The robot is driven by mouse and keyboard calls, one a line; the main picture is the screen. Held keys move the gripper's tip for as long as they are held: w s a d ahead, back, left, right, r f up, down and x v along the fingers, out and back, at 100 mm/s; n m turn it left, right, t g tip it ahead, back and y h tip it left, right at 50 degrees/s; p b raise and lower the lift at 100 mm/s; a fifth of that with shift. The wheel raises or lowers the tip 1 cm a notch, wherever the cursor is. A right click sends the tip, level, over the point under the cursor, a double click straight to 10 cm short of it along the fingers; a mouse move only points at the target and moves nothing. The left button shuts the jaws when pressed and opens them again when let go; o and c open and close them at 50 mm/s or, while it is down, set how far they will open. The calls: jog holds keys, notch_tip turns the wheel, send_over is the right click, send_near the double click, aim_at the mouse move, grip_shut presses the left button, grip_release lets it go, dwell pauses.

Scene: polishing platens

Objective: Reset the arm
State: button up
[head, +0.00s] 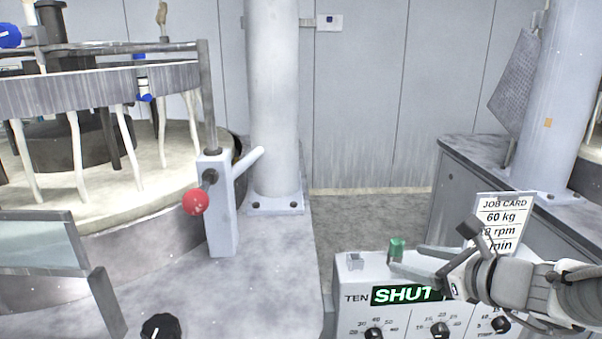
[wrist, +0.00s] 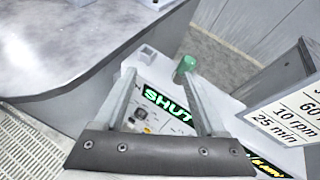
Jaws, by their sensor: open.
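My gripper (head: 406,259) reaches in from the right in the head view, over the top of a pale control box (head: 352,283). Its two fingers are apart with nothing between them; in the wrist view my gripper (wrist: 159,76) also shows spread. A green button (head: 397,248) on the box top is close to the fingertips. In the wrist view the green button (wrist: 187,63) appears just beyond the right fingertip; I cannot tell whether they touch. A lit display (head: 405,294) reads "SHUT", partly hidden by my arm.
A job card (head: 503,215) stands behind my wrist, close to it. A grey block (head: 355,260) sits on the box's left. A red-knobbed lever (head: 196,201), round platen machine (head: 110,205) and column (head: 273,100) stand left. A bench (head: 465,190) is right; floor between is clear.

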jog(key=s+a+r+n+g+y+p, duration=0.1)
jog(key=s+a+r+n+g+p, duration=0.35)
jog(key=s+a+n, duration=0.6)
jog(key=s+d+r+n+g+h+p, duration=0.1)
jog(key=s+r+n+h+p, duration=0.1)
jog(key=n, duration=0.7)
jog(key=s+d+r+n+h+p, duration=0.1)
jog(key=s+r+n+h+p, duration=0.1)
jog(key=n, duration=0.8)
jog(key=shift+s+d+r+g+h, duration=0.3)
jog(key=shift+s+h, duration=0.45)
jog(key=shift+h, duration=0.35)
jog(key=shift+d, duration=0.25)
